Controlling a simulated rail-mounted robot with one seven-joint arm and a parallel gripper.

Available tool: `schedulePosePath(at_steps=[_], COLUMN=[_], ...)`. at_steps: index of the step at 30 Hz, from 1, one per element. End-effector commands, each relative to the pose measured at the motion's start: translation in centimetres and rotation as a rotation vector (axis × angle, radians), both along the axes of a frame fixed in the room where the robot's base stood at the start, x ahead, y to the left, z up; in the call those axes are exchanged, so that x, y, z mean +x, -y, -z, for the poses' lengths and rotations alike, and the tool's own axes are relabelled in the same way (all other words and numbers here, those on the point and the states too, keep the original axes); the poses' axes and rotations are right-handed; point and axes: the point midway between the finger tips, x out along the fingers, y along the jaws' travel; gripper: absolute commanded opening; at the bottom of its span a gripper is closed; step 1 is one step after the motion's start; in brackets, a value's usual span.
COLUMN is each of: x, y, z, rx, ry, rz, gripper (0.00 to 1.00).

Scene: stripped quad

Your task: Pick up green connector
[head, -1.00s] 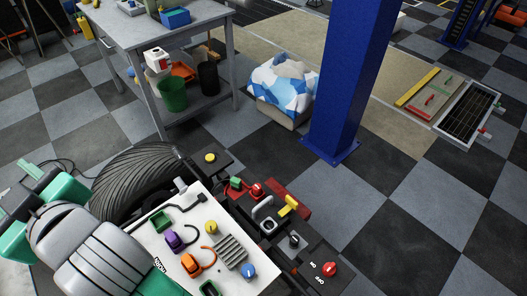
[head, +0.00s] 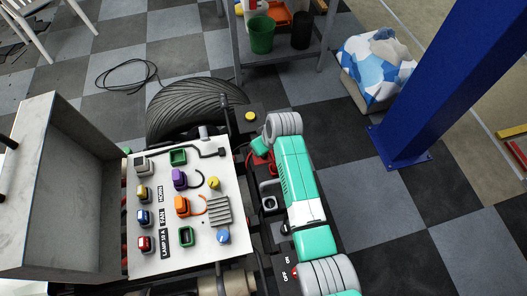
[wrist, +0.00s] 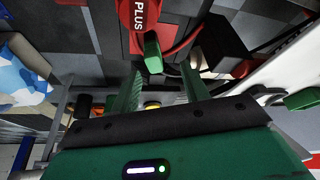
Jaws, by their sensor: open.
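In the wrist view the green connector (wrist: 152,53) sits at the lower end of a red part (wrist: 137,18) marked PLUS. My gripper (wrist: 161,72) is open, with one green finger to each side of the picture. The connector shows just beyond the fingertips, between them and nearer the left one. I see no clear contact. In the head view my gripper (head: 261,150) points down beside the upper right edge of the white panel, over a red part (head: 256,163). My arm and gripper hide the connector there.
The white panel (head: 150,252) carries coloured switches, a purple part (head: 179,178), an orange part (head: 182,206) and green frames (head: 178,157). A tire (head: 190,108) lies behind. A grey box wall (head: 70,190) stands left. A blue pillar (head: 440,80) rises at right.

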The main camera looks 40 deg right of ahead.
Motion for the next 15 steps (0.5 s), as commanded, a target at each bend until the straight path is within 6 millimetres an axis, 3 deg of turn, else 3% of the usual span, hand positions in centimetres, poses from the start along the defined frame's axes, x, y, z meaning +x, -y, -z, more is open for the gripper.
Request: schedulePosePath(at_steps=[9, 15], x=[1.6, 1.8], y=[0.9, 1.0], z=[4.5, 4.6], rx=[-0.001, -0.001], ry=[0.001, 0.003], rz=[-0.001, 0.000], gripper=[0.45, 0.45])
